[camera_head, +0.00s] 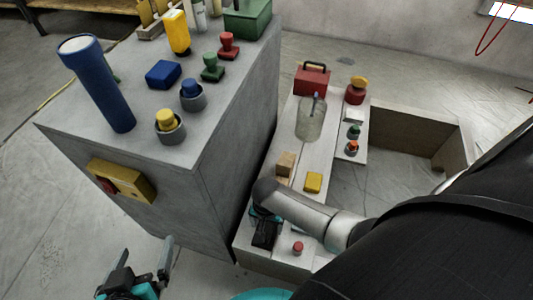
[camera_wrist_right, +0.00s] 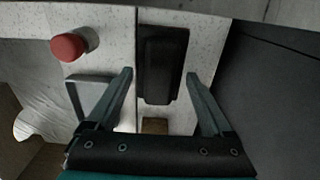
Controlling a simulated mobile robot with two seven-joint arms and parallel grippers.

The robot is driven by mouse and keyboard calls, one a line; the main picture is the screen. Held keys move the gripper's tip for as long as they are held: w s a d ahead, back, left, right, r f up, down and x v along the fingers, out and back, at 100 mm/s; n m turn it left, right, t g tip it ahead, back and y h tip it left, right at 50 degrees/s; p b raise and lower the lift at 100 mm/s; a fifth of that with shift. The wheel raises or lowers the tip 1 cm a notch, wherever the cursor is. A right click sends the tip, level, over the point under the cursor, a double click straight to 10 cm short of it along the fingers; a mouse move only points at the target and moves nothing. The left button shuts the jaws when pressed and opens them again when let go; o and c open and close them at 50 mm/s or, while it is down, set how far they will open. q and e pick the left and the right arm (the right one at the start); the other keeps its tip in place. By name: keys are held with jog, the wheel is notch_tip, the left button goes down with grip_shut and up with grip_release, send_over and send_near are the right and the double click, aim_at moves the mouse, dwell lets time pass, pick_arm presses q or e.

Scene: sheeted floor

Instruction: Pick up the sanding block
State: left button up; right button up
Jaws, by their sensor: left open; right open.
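A black block with a raised rounded grip, which looks like the sanding block (camera_wrist_right: 163,68), lies on the pale bench top. It also shows in the head view (camera_head: 265,234), just below my right gripper. My right gripper (camera_wrist_right: 159,76) is open, with one finger on each side of the block in the wrist view; I cannot tell how far above it the tips are. In the head view my right gripper (camera_head: 262,212) is mostly hidden by its own arm. My left gripper (camera_head: 147,262) is open and empty over the floor at the lower left.
A red knob (camera_wrist_right: 70,47) and a grey frame sit beside the block. A wooden block (camera_head: 286,163), yellow block (camera_head: 313,182), clear jar (camera_head: 311,118) and red toolbox (camera_head: 312,78) stand farther back. A tall grey cabinet (camera_head: 215,160) rises close on the left.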

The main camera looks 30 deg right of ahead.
jog(key=shift+c, duration=0.2)
grip_shut()
dwell(0.5)
